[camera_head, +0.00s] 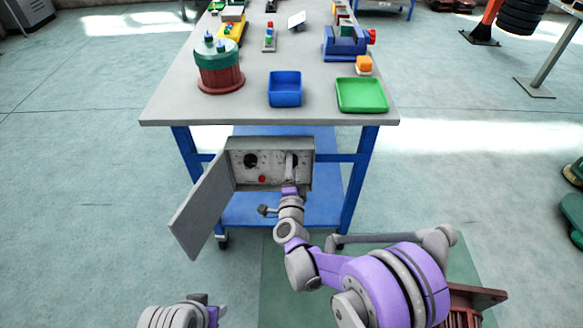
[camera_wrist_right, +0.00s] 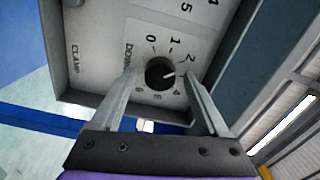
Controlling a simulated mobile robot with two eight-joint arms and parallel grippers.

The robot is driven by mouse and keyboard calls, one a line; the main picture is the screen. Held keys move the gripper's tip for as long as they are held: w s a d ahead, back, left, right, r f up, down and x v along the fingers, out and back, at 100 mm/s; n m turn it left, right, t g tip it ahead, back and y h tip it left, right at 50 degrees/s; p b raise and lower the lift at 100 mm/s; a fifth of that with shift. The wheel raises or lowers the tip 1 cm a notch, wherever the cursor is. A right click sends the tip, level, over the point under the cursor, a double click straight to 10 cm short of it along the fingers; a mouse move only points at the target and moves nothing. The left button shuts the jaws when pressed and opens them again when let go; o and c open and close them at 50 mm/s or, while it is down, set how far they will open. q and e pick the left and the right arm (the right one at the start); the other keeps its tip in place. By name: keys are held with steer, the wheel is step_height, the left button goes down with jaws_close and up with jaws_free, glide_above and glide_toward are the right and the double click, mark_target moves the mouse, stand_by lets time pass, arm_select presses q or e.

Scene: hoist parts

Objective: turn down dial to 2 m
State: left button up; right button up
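The down dial (camera_wrist_right: 160,72) is a round black knob with a white pointer on a grey panel, with numbers around it in the right wrist view. Its pointer faces right, a little past the 2; the 3 is hidden behind a finger. My right gripper (camera_wrist_right: 159,76) is open, one finger on each side of the knob, with gaps between. In the head view my right gripper (camera_head: 291,168) is at the right side of the control box (camera_head: 240,178) and covers this dial. My left gripper (camera_head: 207,304) is at the bottom edge, away from the box; its fingers are unclear.
The box door (camera_head: 203,205) hangs open to the left. Another black dial (camera_head: 250,160) and a red button (camera_head: 262,179) are on the panel.

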steer(key=s+p, duration=0.1)
steer(key=s, duration=1)
steer(key=shift+w, duration=0.1)
stand_by(0.4)
